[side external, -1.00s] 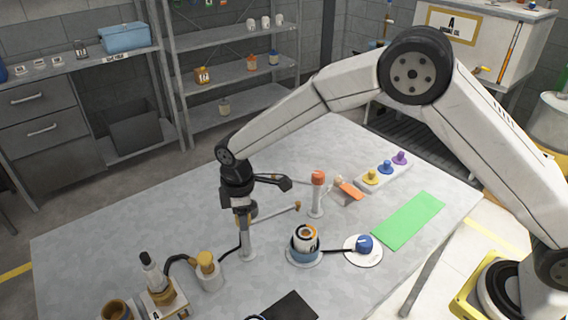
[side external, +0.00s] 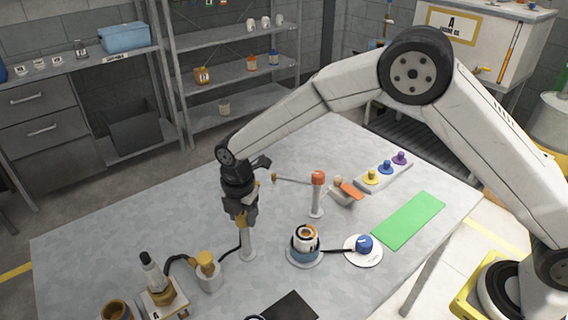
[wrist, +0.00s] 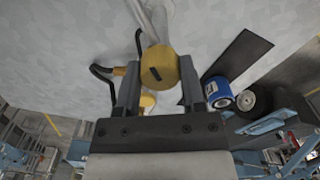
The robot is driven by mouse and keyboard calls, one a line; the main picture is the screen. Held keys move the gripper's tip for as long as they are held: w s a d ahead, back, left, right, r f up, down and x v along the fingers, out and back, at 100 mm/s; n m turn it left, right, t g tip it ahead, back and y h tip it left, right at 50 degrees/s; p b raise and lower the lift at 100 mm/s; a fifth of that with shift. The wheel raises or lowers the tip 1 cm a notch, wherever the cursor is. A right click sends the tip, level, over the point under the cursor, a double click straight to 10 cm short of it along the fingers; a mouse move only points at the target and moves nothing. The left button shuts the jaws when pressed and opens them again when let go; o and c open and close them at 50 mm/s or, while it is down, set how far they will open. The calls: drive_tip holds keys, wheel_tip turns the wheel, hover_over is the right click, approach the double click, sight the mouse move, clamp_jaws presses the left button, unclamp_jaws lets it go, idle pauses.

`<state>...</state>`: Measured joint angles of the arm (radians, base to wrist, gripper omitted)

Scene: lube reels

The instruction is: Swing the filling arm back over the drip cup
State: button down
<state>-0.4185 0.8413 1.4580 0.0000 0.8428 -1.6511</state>
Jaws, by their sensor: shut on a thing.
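My gripper (side external: 241,222) is over a grey post (side external: 248,245) on the table, its fingers down on the post's top. In the wrist view, my gripper (wrist: 152,95) is shut on a round yellow knob (wrist: 160,66) with a dark mark. A grey shaft (wrist: 152,22) runs from behind the knob. A smaller yellow part (wrist: 147,103) shows between the fingers; I cannot tell whether it is the filling arm's tip. The filling arm is not clear in the side view, probably hidden by my gripper. I cannot tell which vessel is the drip cup.
Right of the post stands a blue-based reel (side external: 305,243). Behind is an orange-topped post (side external: 317,190) with a brass-tipped side arm (side external: 291,181). A green mat (side external: 408,220) lies right.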

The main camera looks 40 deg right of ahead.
drive_tip(key=shift+n, duration=1.1)
drive_tip(key=shift+c, duration=1)
unclamp_jaws()
drive_tip(key=shift+r, duration=0.15)
drive_tip(key=shift+r, duration=3.8)
drive_tip(key=shift+d, duration=0.1)
